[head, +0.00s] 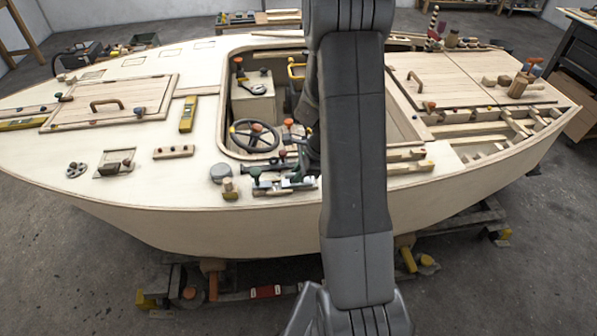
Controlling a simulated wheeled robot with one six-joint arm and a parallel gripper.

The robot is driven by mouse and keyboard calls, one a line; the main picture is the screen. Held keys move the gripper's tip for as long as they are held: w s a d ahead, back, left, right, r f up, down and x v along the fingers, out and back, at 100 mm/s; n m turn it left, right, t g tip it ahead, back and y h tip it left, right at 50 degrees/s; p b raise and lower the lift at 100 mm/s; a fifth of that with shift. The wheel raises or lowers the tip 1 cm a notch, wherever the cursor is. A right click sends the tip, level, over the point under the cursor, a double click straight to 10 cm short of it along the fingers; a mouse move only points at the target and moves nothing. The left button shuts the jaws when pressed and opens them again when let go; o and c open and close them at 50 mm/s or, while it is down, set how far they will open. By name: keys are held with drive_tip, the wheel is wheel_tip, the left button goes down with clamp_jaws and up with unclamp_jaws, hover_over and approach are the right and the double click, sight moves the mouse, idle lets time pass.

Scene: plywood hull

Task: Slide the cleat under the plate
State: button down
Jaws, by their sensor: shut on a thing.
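The wrist end of my arm reaches down behind my own upper link, beside the cockpit opening. My gripper (304,166) shows only in part there, low over the near side deck, close to a green and grey tool (270,187). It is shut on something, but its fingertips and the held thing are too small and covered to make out. I cannot pick out the cleat or the plate for sure.
The plywood hull (200,225) stands on low supports. The cockpit holds a steering wheel (254,136). A yellow level (187,114), a wooden strip with pegs (174,152) and a round grey tin (220,173) lie on deck. My arm hides the middle. The left foredeck has bare room.

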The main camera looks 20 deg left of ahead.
sight(283, 175)
drive_tip(key=shift+f, duration=0.25)
drive_tip(key=shift+s+a+r, duration=0.1)
drive_tip(key=shift+a, duration=0.05)
drive_tip(key=shift+s+a+p, duration=0.2)
drive_tip(key=shift+s+a, duration=0.35)
drive_tip(key=shift+a, duration=0.35)
drive_tip(key=shift+s+a+p, duration=0.2)
drive_tip(key=shift+s+a, duration=0.3)
drive_tip(key=shift+a, duration=0.35)
drive_tip(key=c, duration=1.3)
unclamp_jaws()
drive_tip(key=v, duration=1.3)
drive_tip(key=shift+r, duration=0.4)
